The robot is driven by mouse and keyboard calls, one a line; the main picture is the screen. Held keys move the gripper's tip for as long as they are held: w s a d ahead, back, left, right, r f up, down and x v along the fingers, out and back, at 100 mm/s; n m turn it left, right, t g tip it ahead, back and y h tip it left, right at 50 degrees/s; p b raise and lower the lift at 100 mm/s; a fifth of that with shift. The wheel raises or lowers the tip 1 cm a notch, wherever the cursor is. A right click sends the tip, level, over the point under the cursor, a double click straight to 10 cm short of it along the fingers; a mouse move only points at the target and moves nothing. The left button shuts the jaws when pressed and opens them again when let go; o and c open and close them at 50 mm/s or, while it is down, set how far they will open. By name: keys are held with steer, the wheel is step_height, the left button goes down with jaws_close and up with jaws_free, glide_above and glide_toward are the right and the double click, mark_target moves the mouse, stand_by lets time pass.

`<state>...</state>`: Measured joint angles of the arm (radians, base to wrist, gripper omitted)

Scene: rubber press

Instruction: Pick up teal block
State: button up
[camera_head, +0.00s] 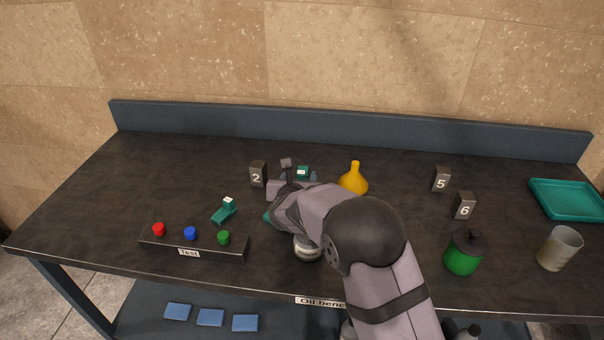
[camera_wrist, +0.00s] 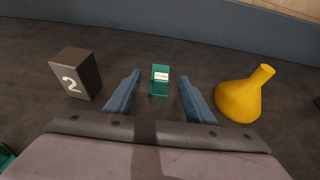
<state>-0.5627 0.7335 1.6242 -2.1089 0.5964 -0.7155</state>
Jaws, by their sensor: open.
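A small teal block (camera_wrist: 159,89) with a white label on its top stands on the dark bench top. In the wrist view it is in the middle, between and slightly beyond the fingertips, with a gap on both sides. In the head view the block (camera_head: 303,173) shows just past the end of my arm. My gripper (camera_wrist: 159,78) is open and empty, with its two blue-grey fingers pointing at the block. In the head view my gripper (camera_head: 300,170) is partly hidden by my wrist.
A dark block marked 2 (camera_wrist: 76,73) stands left of my gripper, and a yellow flask (camera_wrist: 240,98) stands close on the right. A teal piece with a white top (camera_head: 223,214) lies behind the button box (camera_head: 193,244). A blue-grey back wall (camera_head: 400,129) closes the bench's far side.

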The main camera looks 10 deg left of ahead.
steer(key=shift+p+x, duration=0.5)
steer(key=shift+x, duration=1.3)
steer(key=shift+f, duration=0.1)
steer(key=shift+c, duration=0.2)
jaws_close()
step_height(320, 180, up, 10)
steer(key=shift+r, duration=0.1)
step_height(320, 180, up, 6)
steer(key=p, duration=0.7)
glide_above(301, 175)
steer(key=w, duration=0.2)
steer(key=shift+r, duration=0.15)
